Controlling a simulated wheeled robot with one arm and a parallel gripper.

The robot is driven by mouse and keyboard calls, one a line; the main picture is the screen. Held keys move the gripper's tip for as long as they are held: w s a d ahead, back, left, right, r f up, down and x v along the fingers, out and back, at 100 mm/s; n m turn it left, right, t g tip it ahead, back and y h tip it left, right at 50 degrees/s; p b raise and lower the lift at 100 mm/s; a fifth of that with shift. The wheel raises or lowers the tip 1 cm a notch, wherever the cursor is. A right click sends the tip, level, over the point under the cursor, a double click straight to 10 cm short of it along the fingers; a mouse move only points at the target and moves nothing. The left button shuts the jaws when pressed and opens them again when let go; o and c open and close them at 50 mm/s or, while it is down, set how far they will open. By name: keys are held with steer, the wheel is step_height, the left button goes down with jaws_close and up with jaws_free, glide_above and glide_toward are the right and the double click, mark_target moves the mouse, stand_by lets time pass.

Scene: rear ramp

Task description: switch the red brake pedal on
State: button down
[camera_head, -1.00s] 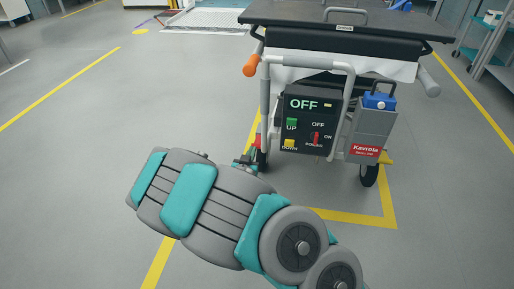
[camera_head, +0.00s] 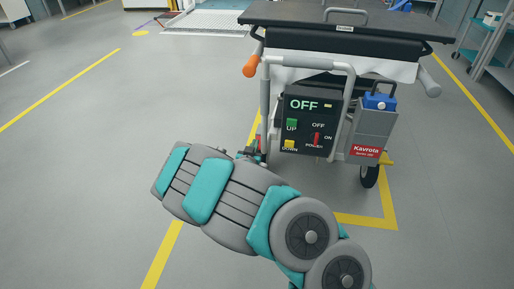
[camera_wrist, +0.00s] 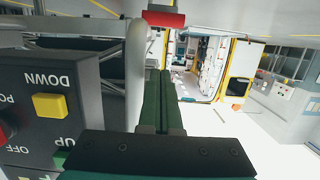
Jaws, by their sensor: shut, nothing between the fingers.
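The red brake pedal (camera_wrist: 165,18) shows near the top of the wrist view, beyond my fingertips and beside a pale metal tube. In the head view a small bit of red (camera_head: 258,141) shows low at the cart's left leg, just behind my gripper (camera_head: 250,155). My arm hides most of that area. In the wrist view my gripper (camera_wrist: 160,75) has its green fingers pressed together, empty, pointing toward the pedal. A gap appears between the fingertips and the pedal; I cannot tell its depth.
The black control box (camera_head: 309,122) reads OFF and hangs close beside my gripper, left in the wrist view. The cart's grey frame tube (camera_wrist: 136,70) runs beside my fingers. Floor to the left is clear.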

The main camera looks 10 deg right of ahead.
steer(key=w+d+f+b, duration=0.1)
steer(key=w+f, duration=0.3)
steer(key=shift+d+f, duration=0.3)
steer(key=shift+f, duration=0.1)
stand_by(0.4)
